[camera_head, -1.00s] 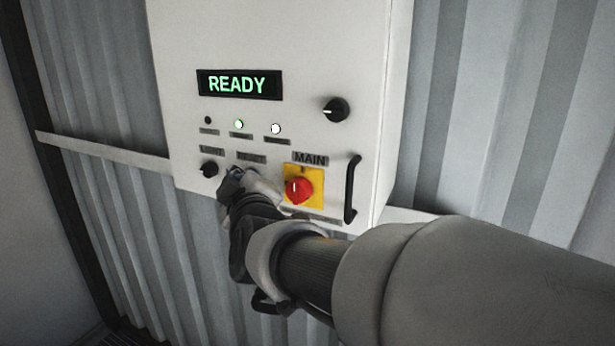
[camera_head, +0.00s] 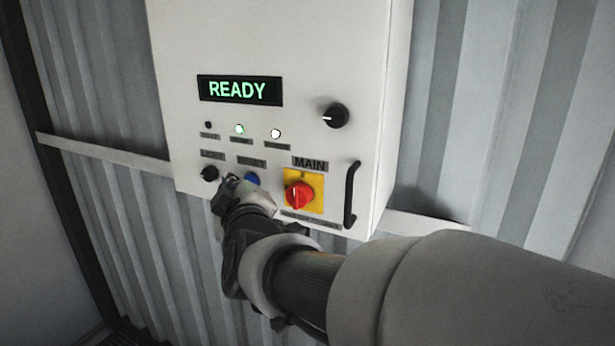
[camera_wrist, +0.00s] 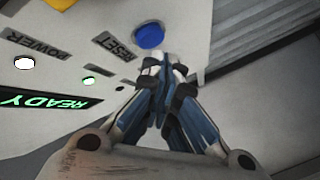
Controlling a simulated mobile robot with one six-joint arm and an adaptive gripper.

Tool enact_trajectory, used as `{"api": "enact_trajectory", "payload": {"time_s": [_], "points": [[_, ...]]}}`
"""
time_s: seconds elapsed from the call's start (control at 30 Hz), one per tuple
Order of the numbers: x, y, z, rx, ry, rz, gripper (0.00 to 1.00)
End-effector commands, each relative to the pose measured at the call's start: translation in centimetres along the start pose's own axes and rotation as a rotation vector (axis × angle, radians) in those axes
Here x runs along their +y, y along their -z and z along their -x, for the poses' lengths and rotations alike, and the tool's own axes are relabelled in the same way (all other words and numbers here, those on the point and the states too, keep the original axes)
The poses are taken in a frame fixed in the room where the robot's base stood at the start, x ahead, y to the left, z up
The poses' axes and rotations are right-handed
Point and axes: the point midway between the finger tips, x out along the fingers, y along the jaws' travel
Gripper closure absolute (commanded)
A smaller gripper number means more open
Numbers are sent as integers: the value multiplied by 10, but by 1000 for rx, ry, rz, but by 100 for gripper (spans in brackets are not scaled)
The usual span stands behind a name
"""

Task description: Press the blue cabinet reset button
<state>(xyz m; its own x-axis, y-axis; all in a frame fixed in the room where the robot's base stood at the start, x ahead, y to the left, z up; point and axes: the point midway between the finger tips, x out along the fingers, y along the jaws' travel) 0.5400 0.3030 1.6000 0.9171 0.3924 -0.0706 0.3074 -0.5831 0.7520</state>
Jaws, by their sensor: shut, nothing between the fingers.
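The blue reset button (camera_head: 252,178) sits low on the white cabinet (camera_head: 300,40), between a black knob and the red main switch. In the head view it is partly hidden by my gripper (camera_head: 232,180). In the wrist view the whole round blue button (camera_wrist: 150,36) shows, with a RESET label next to it. My gripper (camera_wrist: 165,62) is shut and empty. Its fingertips are just below the button in the wrist view and appear apart from it. The display (camera_head: 240,89) reads READY in green.
The red main switch (camera_head: 299,196) on its yellow plate is close to the right of my gripper. A small black knob (camera_head: 209,173) is at the left, and a larger knob (camera_head: 335,115) is higher up. A black handle (camera_head: 351,194) stands out at the cabinet's right.

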Motion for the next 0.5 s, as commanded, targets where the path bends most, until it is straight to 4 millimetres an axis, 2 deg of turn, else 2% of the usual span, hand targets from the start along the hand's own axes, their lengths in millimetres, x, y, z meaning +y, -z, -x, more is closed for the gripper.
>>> {"api": "enact_trajectory", "payload": {"time_s": [0.27, 0.5], "points": [[-1, 0, 1, 0, 1, 1, 100], [-10, 14, 15, 3, 2, 0, 100]]}}
